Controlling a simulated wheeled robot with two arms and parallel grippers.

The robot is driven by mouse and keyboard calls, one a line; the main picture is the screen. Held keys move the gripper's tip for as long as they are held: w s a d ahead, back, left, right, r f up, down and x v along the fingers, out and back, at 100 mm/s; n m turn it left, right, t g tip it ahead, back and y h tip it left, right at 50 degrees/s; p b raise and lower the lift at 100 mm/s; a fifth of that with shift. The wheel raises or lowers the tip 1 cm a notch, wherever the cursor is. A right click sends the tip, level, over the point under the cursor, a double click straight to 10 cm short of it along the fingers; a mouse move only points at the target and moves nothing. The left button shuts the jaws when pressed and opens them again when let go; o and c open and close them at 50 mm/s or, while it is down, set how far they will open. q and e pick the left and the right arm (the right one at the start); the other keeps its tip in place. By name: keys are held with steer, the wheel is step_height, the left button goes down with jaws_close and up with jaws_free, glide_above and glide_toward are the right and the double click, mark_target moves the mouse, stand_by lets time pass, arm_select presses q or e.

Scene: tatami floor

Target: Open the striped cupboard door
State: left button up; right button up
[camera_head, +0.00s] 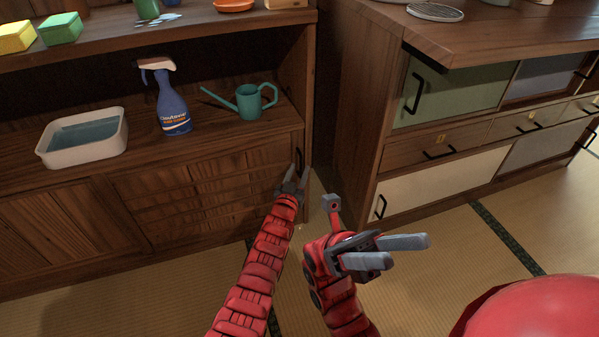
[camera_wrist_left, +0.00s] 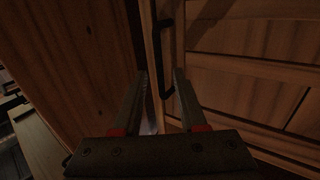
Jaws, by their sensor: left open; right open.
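The striped cupboard door (camera_head: 205,180) is a brown wooden panel with horizontal lines, low on the left cabinet; it looks closed. Its dark vertical handle (camera_head: 298,160) is near the right edge. My left gripper (camera_head: 298,176) is open at this handle. In the left wrist view, the black handle (camera_wrist_left: 165,45) stands in front of the door (camera_wrist_left: 245,75), and its lower end comes between the two fingers of my left gripper (camera_wrist_left: 162,88). I cannot tell whether they touch it. My right gripper (camera_head: 409,251) is open and empty over the floor, pointing right.
The shelf (camera_head: 225,118) above the door holds a white basin (camera_head: 82,153), a blue spray bottle (camera_head: 171,105) and a green watering can (camera_head: 248,101). A second cabinet (camera_head: 440,187) with black handles stands at the right. Tatami floor (camera_head: 455,240) is clear in front of it.

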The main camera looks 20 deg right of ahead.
arm_select(q)
steer(key=shift+w+d+b, duration=0.35)
steer(key=shift+w+b, duration=0.05)
steer(key=shift+w, duration=0.2)
arm_select(e)
steer(key=s+d+n+t+h, duration=0.1)
steer(key=s+t+h, duration=0.1)
steer(key=s+d+r+n+t+h, duration=0.1)
steer(key=s+n+t, duration=0.1)
steer(key=shift+d+r+h, duration=0.15)
steer(key=shift+d+h, duration=0.25)
arm_select(q)
jaws_close()
steer(key=shift+r, duration=0.1)
stand_by(0.4)
